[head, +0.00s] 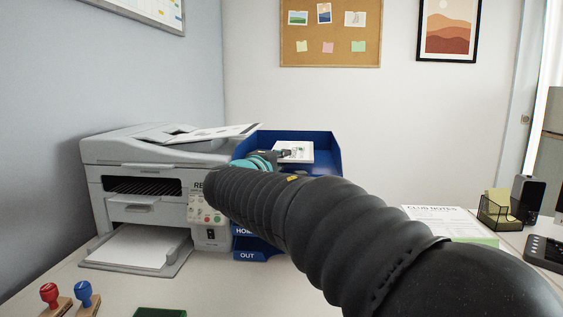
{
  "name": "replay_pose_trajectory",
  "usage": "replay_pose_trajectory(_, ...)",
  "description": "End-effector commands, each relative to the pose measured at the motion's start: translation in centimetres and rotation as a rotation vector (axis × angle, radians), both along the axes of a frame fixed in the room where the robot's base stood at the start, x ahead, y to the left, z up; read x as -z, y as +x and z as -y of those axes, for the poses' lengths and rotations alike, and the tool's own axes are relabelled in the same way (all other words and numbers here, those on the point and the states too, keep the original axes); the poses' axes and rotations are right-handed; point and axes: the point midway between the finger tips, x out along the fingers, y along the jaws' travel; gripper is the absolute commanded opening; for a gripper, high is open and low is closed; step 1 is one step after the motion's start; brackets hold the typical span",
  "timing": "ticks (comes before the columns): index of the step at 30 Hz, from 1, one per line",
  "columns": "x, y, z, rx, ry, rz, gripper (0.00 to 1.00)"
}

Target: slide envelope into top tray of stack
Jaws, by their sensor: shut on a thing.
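The blue tray stack (325,147) stands right of the printer. Its lower trays are labelled "HOM…", cut off by my arm, and "OUT". A white envelope (303,150) with dark print shows between the walls of the top tray. I cannot tell whether it touches the tray's floor. My gripper (286,154) is at the envelope's near left edge, shut on it. My black sleeved arm reaches in from the lower right and hides most of the stack's front and part of the gripper.
A grey printer (150,160) with paper on top stands close on the left. Red (49,295) and blue (84,292) stamps and a green pad (160,312) lie at front left. A notes sheet (440,221), a mesh organizer (500,212) and a speaker (524,197) are at right.

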Motion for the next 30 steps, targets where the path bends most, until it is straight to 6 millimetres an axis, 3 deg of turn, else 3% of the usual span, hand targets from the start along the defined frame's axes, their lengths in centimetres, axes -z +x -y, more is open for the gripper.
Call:
replay_pose_trajectory(14, -0.09, 0.84, 0.05, 0.000, 0.000, 0.000, 0.00)
replay_pose_trajectory(15, -0.09, 0.83, 0.05, 0.000, 0.000, 0.000, 0.12)
replay_pose_trajectory(18, -0.09, 0.83, 0.05, 0.000, 0.000, 0.000, 0.37)
replay_pose_trajectory(30, -0.09, 0.30, -0.22, -0.001, 0.000, 0.000, 0.37)
